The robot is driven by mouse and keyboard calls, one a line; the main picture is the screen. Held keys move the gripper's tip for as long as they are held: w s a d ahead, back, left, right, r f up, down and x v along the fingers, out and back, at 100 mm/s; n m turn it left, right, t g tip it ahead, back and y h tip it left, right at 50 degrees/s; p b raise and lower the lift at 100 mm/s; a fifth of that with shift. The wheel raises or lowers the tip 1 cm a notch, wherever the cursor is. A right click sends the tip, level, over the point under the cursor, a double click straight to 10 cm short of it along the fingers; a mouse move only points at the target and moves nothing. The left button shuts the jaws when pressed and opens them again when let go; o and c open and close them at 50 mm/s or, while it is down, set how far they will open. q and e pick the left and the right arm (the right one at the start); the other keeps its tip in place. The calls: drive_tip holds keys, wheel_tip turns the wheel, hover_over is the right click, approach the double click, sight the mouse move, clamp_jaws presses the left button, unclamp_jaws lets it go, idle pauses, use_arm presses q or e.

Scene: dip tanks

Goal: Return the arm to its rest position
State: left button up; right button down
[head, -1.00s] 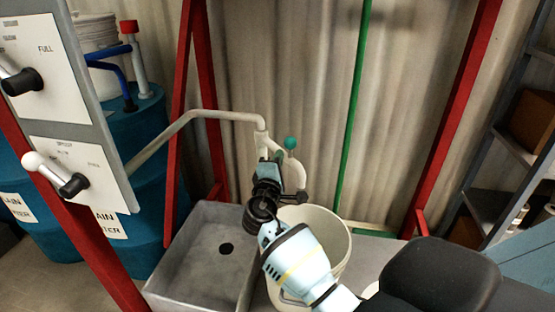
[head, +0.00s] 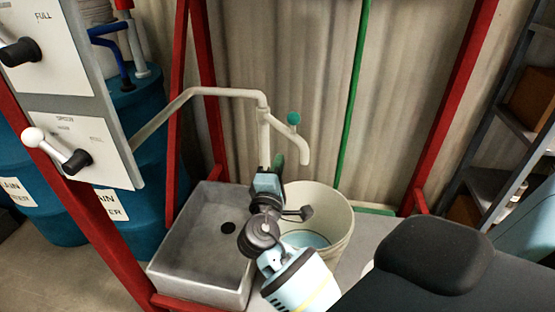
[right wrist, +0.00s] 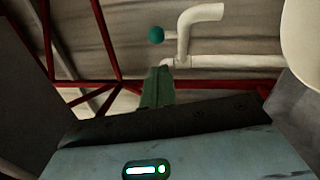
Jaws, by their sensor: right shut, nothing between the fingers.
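My right arm comes in from the lower right in the head view. Its gripper (head: 278,159) points away from me, between the grey sink and the white bucket, below the pipe tap. In the right wrist view the gripper fingers (right wrist: 157,88) are together with nothing between them. The tap (head: 265,125) has a green knob (head: 293,118) and a down-turned spout. The spout and knob also show ahead of the fingers in the right wrist view (right wrist: 185,38). My left gripper is not in view.
The grey sink (head: 185,262) stands left of my arm. The white bucket (head: 335,228), holding pale blue liquid, stands close on the right, partly hidden by my wrist. A lever panel (head: 85,130), blue drums (head: 150,110), red posts (head: 450,110) and a shelf (head: 490,180) surround the area.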

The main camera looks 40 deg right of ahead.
idle(0.3)
drive_tip(key=s+a+f+y+p, duration=0.1)
drive_tip(key=s+a+f+y, duration=0.25)
drive_tip(key=f, duration=0.35)
drive_tip(key=s+a+f+g+y+p, duration=0.1)
drive_tip(key=s+a+f+y, duration=0.1)
drive_tip(key=s+f+y, duration=0.45)
drive_tip(key=s+a+f+y, duration=0.1)
drive_tip(key=s+a+f, duration=0.15)
drive_tip(key=f, duration=0.65)
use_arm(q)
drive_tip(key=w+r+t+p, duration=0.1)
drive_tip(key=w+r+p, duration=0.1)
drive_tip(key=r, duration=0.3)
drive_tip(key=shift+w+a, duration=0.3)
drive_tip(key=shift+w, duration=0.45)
use_arm(e)
drive_tip(key=s+a+f+m+g+y, duration=0.1)
drive_tip(key=s+a+f+m+y, duration=0.1)
drive_tip(key=s, duration=0.5)
drive_tip(key=s+a+f+m+y, duration=0.2)
drive_tip(key=s+a+m, duration=0.1)
drive_tip(key=s, duration=0.4)
drive_tip(key=s+a+f+m+g+y, duration=0.1)
drive_tip(key=s+a+f+m+y, duration=0.1)
drive_tip(key=s, duration=0.5)
drive_tip(key=shift+s+a+g, duration=0.3)
drive_tip(key=shift+s+a, duration=0.1)
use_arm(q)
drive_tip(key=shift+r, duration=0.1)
